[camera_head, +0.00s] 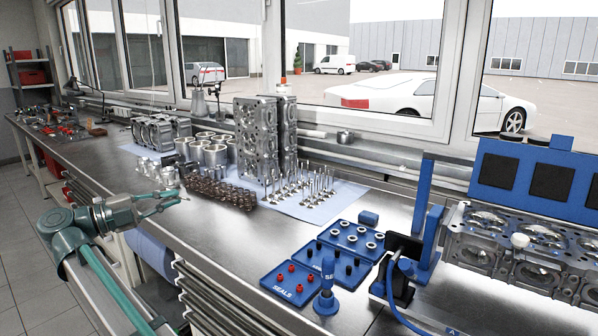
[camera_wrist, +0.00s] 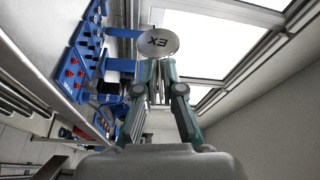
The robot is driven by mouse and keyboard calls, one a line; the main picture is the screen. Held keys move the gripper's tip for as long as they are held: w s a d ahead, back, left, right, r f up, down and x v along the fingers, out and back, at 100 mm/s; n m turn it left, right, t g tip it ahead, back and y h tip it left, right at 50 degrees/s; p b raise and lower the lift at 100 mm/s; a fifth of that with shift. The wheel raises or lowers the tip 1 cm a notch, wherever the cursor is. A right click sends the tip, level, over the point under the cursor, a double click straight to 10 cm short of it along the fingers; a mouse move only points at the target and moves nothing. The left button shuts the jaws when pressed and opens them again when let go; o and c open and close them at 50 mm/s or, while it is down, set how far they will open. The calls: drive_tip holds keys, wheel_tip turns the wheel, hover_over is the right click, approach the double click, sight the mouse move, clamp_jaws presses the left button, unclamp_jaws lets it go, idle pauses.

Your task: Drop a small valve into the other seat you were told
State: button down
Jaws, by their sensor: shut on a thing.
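My gripper (camera_head: 172,197) is over the front edge of the bench at left in the head view. In the wrist view my gripper (camera_wrist: 158,76) is shut on a valve (camera_wrist: 158,40), its round grey face marked "EX" towards the camera beyond the fingertips. The valve's stem is mostly hidden between the fingers. The cylinder head (camera_head: 540,250) lies at the far right of the head view with round chambers facing up; single seats are too small to tell apart. Several other valves (camera_head: 310,187) stand upright in the middle of the bench.
Blue trays with red, black and metal small parts (camera_head: 292,284) lie on the bench before the cylinder head. A blue upright tool (camera_head: 327,290), a black block with a blue cable (camera_head: 400,258) and a blue post (camera_head: 422,200) stand between. Springs (camera_head: 222,190) and upright castings (camera_head: 256,140) fill the left.

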drive_tip(key=shift+m+t+y+b, duration=0.1)
drive_tip(key=shift+m+y+b, duration=0.95)
drive_tip(key=shift+m+b, duration=2.3)
drive_tip(key=shift+m+t+y+b, duration=0.1)
drive_tip(key=shift+m+y+b, duration=0.9)
drive_tip(key=shift+m+b, duration=2.3)
drive_tip(key=shift+m+t+y+b, duration=0.1)
drive_tip(key=shift+m+y+b, duration=1.35)
drive_tip(key=shift+b, duration=3.35)
drive_tip(key=shift+m+h, duration=0.4)
drive_tip(key=shift+h, duration=0.1)
